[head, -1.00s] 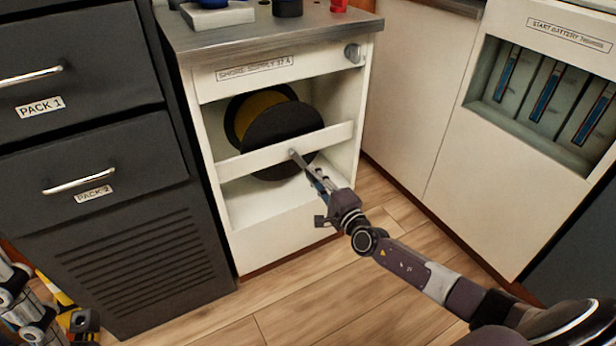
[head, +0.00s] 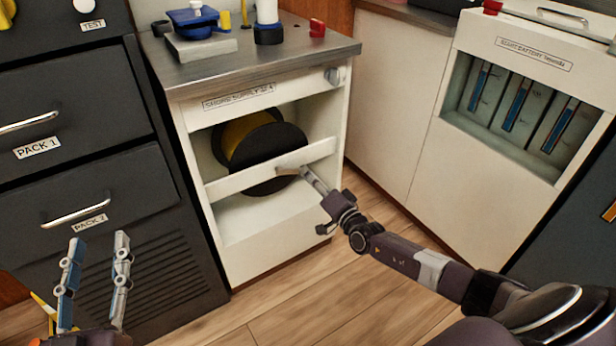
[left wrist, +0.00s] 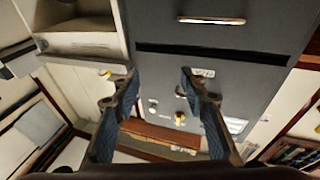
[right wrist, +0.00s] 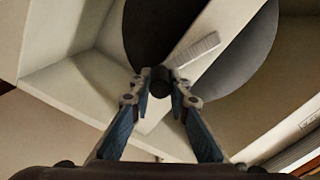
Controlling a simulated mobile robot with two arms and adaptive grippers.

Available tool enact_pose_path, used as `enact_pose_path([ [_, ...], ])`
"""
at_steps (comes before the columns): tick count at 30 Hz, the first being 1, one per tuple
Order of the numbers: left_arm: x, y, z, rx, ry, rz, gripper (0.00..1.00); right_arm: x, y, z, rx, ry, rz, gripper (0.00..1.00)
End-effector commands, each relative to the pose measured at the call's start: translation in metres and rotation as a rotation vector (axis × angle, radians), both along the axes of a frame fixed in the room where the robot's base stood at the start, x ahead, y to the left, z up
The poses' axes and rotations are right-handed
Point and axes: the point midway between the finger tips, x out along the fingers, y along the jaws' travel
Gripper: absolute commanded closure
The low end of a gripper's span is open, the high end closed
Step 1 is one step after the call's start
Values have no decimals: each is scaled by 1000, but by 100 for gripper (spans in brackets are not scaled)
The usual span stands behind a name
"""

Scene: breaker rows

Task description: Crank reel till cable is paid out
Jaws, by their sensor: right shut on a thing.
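The reel (head: 265,150) sits inside the white shore supply cabinet, with dark flanges and yellow cable (head: 238,133) behind the front flange. A white rail crosses in front of its lower part. My right gripper (head: 306,174) is at the rail, shut on the dark crank knob (right wrist: 160,80) in the right wrist view. A pale crank arm (right wrist: 196,50) runs up and right from that knob. My left gripper (head: 95,245) is open and empty in front of the dark drawers; its spread fingers also show in the left wrist view (left wrist: 160,85).
The cabinet top (head: 270,50) holds a blue item on a grey block (head: 200,45), a white and blue cylinder and a red piece. Dark PACK drawers (head: 80,150) stand at left. A battery cabinet (head: 520,100) stands at right. Wood floor is clear in front.

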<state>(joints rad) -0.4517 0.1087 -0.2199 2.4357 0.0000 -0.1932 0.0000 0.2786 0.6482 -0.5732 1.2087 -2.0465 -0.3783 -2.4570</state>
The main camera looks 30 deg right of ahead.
Motion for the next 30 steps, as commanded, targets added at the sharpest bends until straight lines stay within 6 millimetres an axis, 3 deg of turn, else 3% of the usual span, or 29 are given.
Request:
enact_pose_path([
  [6,1,7,-57,69,265,16,60,0,-3,10,-101,-6,-1,100],
  [13,-9,16,-100,116,453,28,60,0,-4,14,-169,-11,0,100],
  [21,-18,20,-122,138,548,33,60,0,-4,16,-203,-15,0,100],
  [30,-19,21,-124,140,557,34,60,0,-4,16,-207,-15,0,100],
])
